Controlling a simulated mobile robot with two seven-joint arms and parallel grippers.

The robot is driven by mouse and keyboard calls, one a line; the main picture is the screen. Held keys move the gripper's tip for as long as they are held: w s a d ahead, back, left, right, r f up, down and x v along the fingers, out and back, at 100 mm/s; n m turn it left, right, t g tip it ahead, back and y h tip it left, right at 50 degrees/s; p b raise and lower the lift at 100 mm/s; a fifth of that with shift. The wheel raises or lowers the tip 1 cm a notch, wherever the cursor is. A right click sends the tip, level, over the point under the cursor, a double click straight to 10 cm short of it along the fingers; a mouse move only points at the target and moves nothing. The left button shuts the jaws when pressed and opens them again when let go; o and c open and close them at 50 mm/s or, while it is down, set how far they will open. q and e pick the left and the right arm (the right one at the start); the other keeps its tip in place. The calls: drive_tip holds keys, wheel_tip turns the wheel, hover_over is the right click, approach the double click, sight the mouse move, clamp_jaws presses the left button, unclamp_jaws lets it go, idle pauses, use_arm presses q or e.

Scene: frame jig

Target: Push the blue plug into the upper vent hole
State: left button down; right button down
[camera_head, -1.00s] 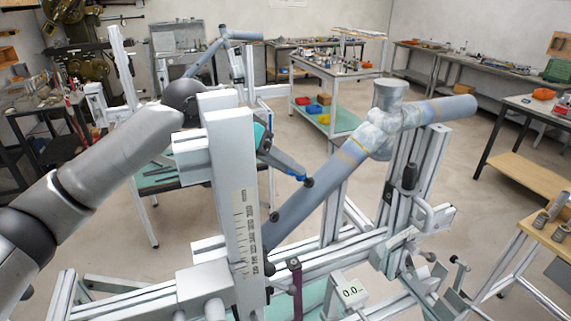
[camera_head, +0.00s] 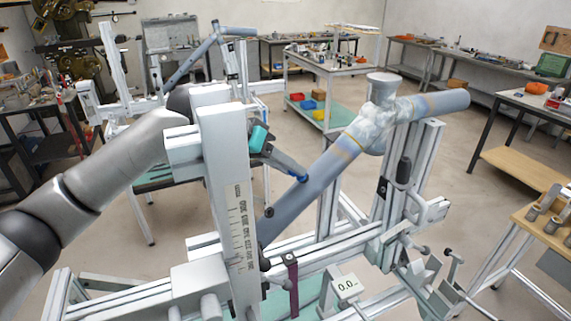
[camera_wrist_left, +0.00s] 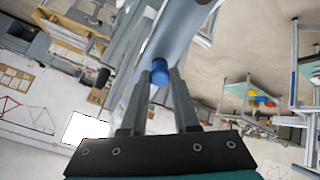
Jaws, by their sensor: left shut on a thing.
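The blue plug (camera_head: 304,179) is at the tip of my left gripper (camera_head: 300,176), against the side of the sloping grey-blue tube (camera_head: 330,168). In the left wrist view the plug (camera_wrist_left: 160,74) sits between the two fingertips of the gripper (camera_wrist_left: 161,82), with the tube (camera_wrist_left: 185,30) right beyond it. The upper vent hole is hidden behind the plug, so I cannot tell how deep the plug sits. A dark lower hole (camera_head: 269,212) shows farther down the tube. My right gripper is not in view.
A silver upright with a scale (camera_head: 235,200) stands close in front of my left arm. Aluminium jig posts (camera_head: 418,170) hold the tube's upper joint. A small display (camera_head: 346,287) sits low in front. Open floor lies behind, before a white cart (camera_head: 330,68).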

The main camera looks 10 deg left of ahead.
use_arm(q)
drive_tip(key=shift+d+f, duration=0.1)
drive_tip(key=c, duration=0.6)
unclamp_jaws()
drive_tip(key=b+v, duration=0.1)
drive_tip(key=v, duration=1.4)
drive_tip(key=shift+s, duration=0.1)
